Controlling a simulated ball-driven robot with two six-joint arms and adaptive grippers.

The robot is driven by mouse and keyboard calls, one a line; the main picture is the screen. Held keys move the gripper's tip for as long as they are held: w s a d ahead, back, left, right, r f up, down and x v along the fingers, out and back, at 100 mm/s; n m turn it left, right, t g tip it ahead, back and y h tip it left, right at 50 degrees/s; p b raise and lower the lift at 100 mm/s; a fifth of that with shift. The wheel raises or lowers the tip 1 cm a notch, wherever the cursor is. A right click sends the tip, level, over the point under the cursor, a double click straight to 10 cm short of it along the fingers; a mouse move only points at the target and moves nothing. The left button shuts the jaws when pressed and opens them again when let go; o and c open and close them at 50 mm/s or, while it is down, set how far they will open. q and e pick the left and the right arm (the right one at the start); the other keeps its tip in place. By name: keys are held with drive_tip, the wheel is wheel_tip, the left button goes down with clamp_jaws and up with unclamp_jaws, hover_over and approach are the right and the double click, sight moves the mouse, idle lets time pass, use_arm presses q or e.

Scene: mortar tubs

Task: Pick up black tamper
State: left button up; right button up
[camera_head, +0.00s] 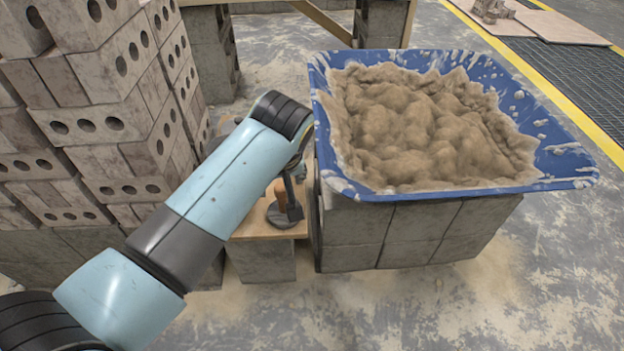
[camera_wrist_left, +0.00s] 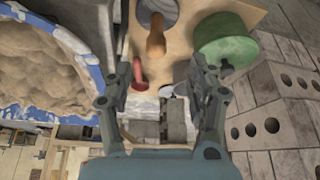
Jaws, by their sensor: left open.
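The black tamper looks to be the tool with a dark round base (camera_head: 278,219) and a light wooden handle, on a small wooden board in the head view. My left gripper (camera_head: 291,193) is over it and partly hides it. In the left wrist view the wooden handle (camera_wrist_left: 156,42) points toward the gap between the fingers, with the dark base behind it at the top edge. My left gripper (camera_wrist_left: 162,76) is open, and nothing is gripped between its fingers. My right gripper is in neither view.
A blue tub (camera_head: 350,185) of mortar stands on blocks close at the right of the gripper. Stacked hollow bricks (camera_head: 110,125) rise at the left. The board (camera_head: 252,228) also holds a green round object (camera_wrist_left: 225,42) and a red object (camera_wrist_left: 138,74) near the fingers.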

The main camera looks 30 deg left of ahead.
sight(281, 189)
use_arm(q)
drive_tip(key=b+x, duration=0.1)
drive_tip(key=x, duration=0.1)
drive_tip(key=b+x, duration=0.1)
drive_tip(key=x, duration=0.1)
drive_tip(key=shift+w+f, duration=0.2)
drive_tip(key=shift+w, duration=0.3)
drive_tip(key=shift+w+a+f+b, duration=0.15)
drive_tip(key=shift+w+f+b, duration=0.2)
drive_tip(key=shift+f, duration=0.2)
drive_tip(key=b+x, duration=0.1)
drive_tip(key=x, duration=0.1)
drive_tip(key=b+x, duration=0.1)
drive_tip(key=x, duration=0.1)
drive_tip(key=shift+s+a, duration=0.1)
drive_tip(key=shift+a, duration=0.1)
drive_tip(key=shift+a+f, duration=0.15)
drive_tip(key=shift+f, duration=0.1)
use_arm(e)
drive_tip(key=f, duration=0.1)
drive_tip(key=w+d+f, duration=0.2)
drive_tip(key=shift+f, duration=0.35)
use_arm(q)
drive_tip(key=shift+r, duration=0.1)
clamp_jaws()
